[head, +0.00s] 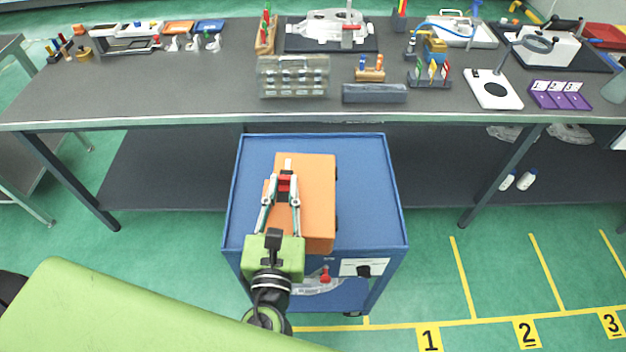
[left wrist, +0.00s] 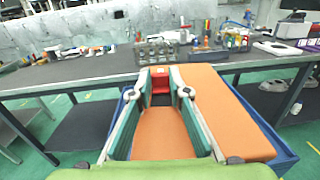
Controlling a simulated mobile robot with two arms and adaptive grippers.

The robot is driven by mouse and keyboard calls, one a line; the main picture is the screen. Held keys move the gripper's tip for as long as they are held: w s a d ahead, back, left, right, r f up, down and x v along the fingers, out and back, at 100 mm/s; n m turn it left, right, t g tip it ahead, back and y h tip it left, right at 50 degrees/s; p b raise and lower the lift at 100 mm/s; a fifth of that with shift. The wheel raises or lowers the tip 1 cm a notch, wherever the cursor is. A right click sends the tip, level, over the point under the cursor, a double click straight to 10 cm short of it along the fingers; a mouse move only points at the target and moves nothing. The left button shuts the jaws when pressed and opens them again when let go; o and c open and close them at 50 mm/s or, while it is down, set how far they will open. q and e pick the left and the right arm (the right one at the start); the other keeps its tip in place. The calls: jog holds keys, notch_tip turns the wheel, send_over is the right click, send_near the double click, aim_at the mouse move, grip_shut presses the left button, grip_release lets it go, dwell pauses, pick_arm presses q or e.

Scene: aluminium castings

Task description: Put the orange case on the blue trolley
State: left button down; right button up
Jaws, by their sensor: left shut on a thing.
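The orange case (head: 319,196) is over the top of the blue trolley (head: 372,200), left of its middle. Its near end reaches close to the trolley's front edge. I cannot tell whether the case rests on the top or hangs just above it. My right gripper is not in view.
A long grey workbench (head: 200,92) stands behind the trolley, with a clear box (head: 293,76), a grey block (head: 374,93) and tools on it. Its lower shelf (head: 160,180) is mostly bare. Green floor with yellow lines and number plates (head: 429,340) lies to the right.

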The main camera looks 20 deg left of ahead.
aim_at(304, 154)
pick_arm(q)
jog(key=shift+n+y, duration=0.4)
jog(key=shift+y, duration=0.1)
jog(key=d, duration=0.1)
jog(key=w+d+r, duration=0.1)
jog(key=w+d, duration=0.1)
jog(key=shift+w+d+r, duration=0.2)
jog(key=shift+w+r, duration=0.05)
jog(key=shift+w+d, duration=0.15)
jog(key=shift+w, duration=0.05)
jog(key=w+a+f+b, duration=0.1)
jog(key=w, duration=0.1)
jog(key=w+a+f+b, duration=0.1)
jog(key=w, duration=0.2)
jog(key=w+f+b, duration=0.1)
jog(key=w+f, duration=0.1)
jog(key=w, duration=0.1)
jog(key=shift+a, duration=0.4)
jog(key=w+a+f+b, duration=0.2)
jog(key=w+f+b, duration=0.3)
jog(key=f+b, duration=0.4)
jog(key=shift+b, duration=0.55)
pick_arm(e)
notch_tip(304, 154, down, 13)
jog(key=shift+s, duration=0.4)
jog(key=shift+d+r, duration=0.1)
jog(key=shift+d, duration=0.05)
